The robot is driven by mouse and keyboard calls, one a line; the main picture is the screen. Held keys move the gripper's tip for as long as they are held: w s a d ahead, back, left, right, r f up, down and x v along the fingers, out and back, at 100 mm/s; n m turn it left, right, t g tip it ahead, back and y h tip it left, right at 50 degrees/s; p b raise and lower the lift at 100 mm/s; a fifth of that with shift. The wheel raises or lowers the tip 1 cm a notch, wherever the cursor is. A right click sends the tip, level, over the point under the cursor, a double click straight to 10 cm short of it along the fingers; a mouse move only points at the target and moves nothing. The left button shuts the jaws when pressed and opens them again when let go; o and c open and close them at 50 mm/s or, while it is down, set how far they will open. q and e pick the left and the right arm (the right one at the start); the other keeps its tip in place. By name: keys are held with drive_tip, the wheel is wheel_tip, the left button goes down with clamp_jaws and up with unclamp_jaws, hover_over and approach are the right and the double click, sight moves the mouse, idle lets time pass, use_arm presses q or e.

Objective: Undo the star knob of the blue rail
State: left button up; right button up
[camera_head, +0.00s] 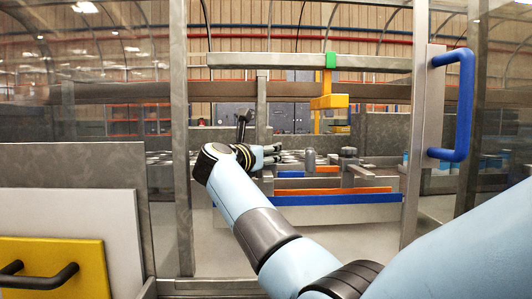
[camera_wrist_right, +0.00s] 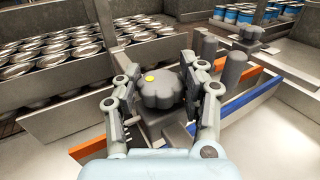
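A dark grey star knob (camera_wrist_right: 160,89) with a yellow dot on top sits between the fingers of my right gripper (camera_wrist_right: 160,78) in the right wrist view. The fingers stand on either side of it, spread, with narrow gaps that I cannot judge exactly. In the head view my right gripper (camera_head: 268,154) reaches through the frame opening, and its arm hides that knob. The blue rail (camera_head: 340,199) runs low across the opening; blue also shows in the wrist view (camera_wrist_right: 252,96). How the knob joins the rail is hidden. My left gripper is not in view.
Orange rail (camera_head: 335,190) lies beside the blue one. A second knob (camera_wrist_right: 249,33) and a grey post (camera_wrist_right: 205,46) stand beyond the gripper. Rows of cans (camera_wrist_right: 50,55) lie left. A door with a blue handle (camera_head: 465,105) and a yellow panel (camera_head: 55,262) flank the opening.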

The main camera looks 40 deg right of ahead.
drive_tip(key=c, duration=0.6)
drive_tip(key=shift+r+n+t+y+p, duration=0.15)
drive_tip(key=shift+n+t+y+p, duration=0.3)
drive_tip(key=shift+t+p, duration=0.35)
drive_tip(key=n+t+y+p, duration=0.2)
drive_tip(key=n+y+p, duration=0.1)
drive_tip(key=y+p, duration=0.1)
drive_tip(key=n+t+y+p, duration=0.2)
drive_tip(key=n+y+p, duration=0.1)
drive_tip(key=p, duration=0.4)
drive_tip(key=n+t+y+p, duration=0.3)
drive_tip(key=y+p, duration=0.2)
drive_tip(key=p, duration=0.1)
drive_tip(key=shift+s+d+r+n, duration=0.1)
drive_tip(key=shift+r+n, duration=0.05)
drive_tip(key=shift+n, duration=0.1)
drive_tip(key=y, duration=0.1)
drive_tip(key=n+y+p, duration=0.1)
drive_tip(key=shift+f+n+y, duration=0.2)
drive_tip(key=shift+n+y, duration=0.1)
drive_tip(key=shift+y, duration=0.05)
drive_tip(key=shift+f+n+y, duration=0.15)
drive_tip(key=shift+n+y, duration=0.45)
drive_tip(key=shift+y, duration=0.3)
drive_tip(key=shift+n+y+b, duration=0.35)
drive_tip(key=shift+n+y, duration=0.25)
drive_tip(key=shift+y, duration=0.4)
drive_tip(key=shift+f, duration=0.15)
